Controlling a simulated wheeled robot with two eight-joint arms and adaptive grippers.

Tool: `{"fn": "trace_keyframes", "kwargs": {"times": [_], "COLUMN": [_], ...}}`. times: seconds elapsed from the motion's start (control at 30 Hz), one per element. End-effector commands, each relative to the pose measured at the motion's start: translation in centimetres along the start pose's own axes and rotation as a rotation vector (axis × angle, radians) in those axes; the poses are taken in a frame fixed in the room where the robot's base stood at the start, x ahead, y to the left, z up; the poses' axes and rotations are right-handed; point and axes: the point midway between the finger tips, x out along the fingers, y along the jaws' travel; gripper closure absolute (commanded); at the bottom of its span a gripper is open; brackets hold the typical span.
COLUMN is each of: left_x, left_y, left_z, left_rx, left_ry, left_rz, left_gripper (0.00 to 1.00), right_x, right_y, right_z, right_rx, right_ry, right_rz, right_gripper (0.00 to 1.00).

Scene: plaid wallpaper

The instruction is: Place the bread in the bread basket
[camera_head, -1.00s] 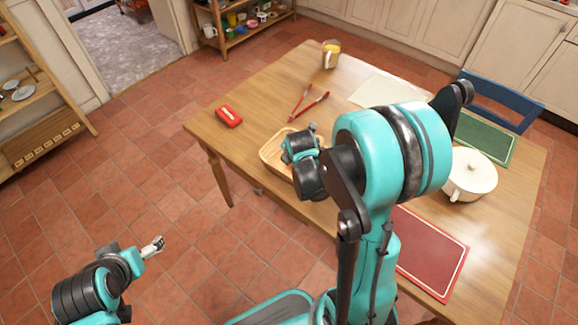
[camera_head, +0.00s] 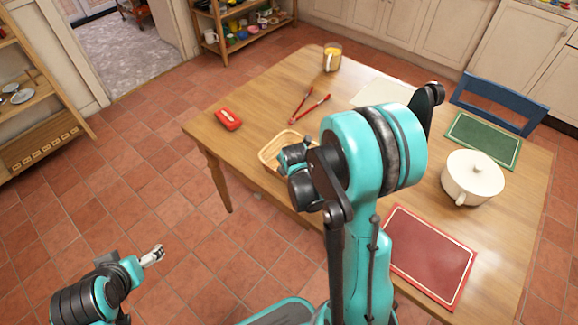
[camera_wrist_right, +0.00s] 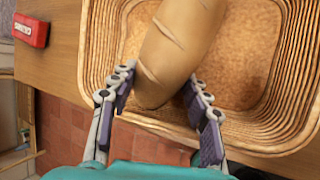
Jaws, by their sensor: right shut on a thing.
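The bread (camera_wrist_right: 176,45) is a tan loaf with pale slashes in the right wrist view. The bread basket (camera_wrist_right: 265,65) is a rectangular woven tray with stepped rims. The loaf is over the basket's inside; I cannot tell whether it touches the bottom. My right gripper (camera_wrist_right: 160,88) is shut on the loaf's near end, one finger on each side. In the head view the basket (camera_head: 268,155) lies at the table's near left edge, and my right arm hides the bread. My left gripper (camera_head: 153,255) is over the floor, away from the table; its finger opening is too small to judge.
A blue chair (camera_head: 497,105) stands at the far right side.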

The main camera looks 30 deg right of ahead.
Motion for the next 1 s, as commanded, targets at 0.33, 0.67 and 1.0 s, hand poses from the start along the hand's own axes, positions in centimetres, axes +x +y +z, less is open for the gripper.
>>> {"fn": "trace_keyframes", "kwargs": {"times": [0.33, 0.67, 1.0], "left_x": [0.1, -1.3, -4.0], "left_y": [0.0, 0.0, 0.0], "left_z": [0.1, -0.9, -2.8], "left_rx": [0.000, 0.000, 0.000], "left_ry": [0.000, 0.000, 0.000], "left_rz": [0.000, 0.000, 0.000], "left_gripper": [0.18, 0.18, 0.18], "right_x": [0.1, -2.1, -9.9], "right_y": [-0.1, 0.5, 0.4], "right_z": [0.0, 0.3, 0.3], "right_rx": [0.000, -0.001, -0.001], "right_ry": [0.000, 0.000, 0.001], "right_rz": [0.000, 0.001, 0.000], "right_gripper": [0.32, 0.32, 0.32]}}
